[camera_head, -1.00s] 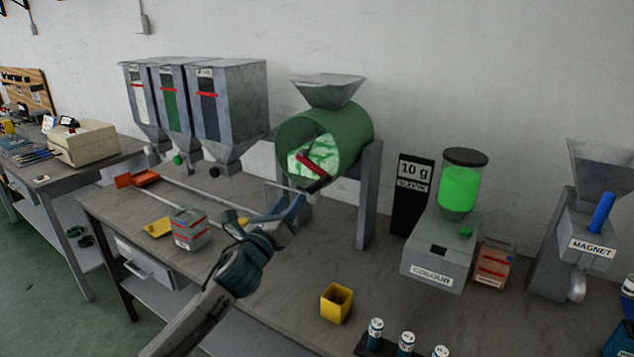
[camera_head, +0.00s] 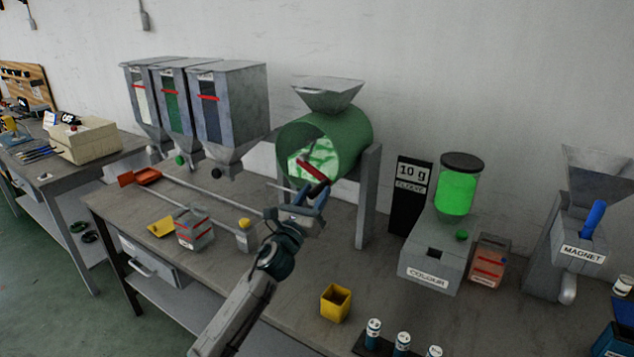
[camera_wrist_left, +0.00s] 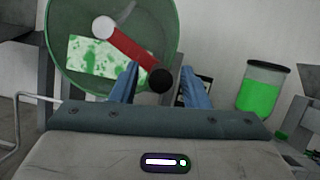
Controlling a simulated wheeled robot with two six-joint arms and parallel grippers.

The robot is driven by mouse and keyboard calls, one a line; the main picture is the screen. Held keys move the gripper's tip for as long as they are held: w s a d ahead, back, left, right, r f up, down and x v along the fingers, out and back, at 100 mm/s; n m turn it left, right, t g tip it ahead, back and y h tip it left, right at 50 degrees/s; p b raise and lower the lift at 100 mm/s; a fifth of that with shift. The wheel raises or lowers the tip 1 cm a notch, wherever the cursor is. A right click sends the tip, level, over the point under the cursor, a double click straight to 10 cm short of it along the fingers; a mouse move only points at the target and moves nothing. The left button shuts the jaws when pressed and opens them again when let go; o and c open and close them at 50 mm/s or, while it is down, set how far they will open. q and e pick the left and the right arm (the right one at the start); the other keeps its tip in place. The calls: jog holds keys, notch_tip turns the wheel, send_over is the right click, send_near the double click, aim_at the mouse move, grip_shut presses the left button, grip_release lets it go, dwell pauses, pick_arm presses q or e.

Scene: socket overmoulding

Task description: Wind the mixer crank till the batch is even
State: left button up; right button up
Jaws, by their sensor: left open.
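The mixer is a green drum (camera_head: 352,140) with a grey hopper (camera_head: 328,93) on top, held by grey posts. Its front window shows the batch (camera_wrist_left: 88,58), pale with uneven green patches. A red crank arm (camera_head: 313,168) crosses the drum front and slants down to the right; in the left wrist view its black knob (camera_wrist_left: 161,80) shows at the lower end. My left gripper (camera_head: 311,196) is open just in front of the crank. In the left wrist view the knob appears between the blue fingers; contact cannot be told. My right gripper is not in view.
Three grey bins (camera_head: 230,103) stand left of the mixer. A colour unit (camera_head: 430,265), a black 10 g sign (camera_head: 409,205) and a magnet unit (camera_head: 580,245) stand to the right. A yellow cup (camera_head: 335,303) and several small bottles (camera_head: 402,344) are near the front edge.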

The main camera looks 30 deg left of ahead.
pick_arm(q)
jog(key=shift+x, duration=0.8)
jog(key=shift+w, duration=0.1)
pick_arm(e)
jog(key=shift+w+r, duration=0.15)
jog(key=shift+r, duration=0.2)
pick_arm(q)
jog(key=shift+c, duration=0.3)
grip_shut()
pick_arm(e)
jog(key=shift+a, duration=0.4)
pick_arm(q)
jog(key=shift+f, duration=0.15)
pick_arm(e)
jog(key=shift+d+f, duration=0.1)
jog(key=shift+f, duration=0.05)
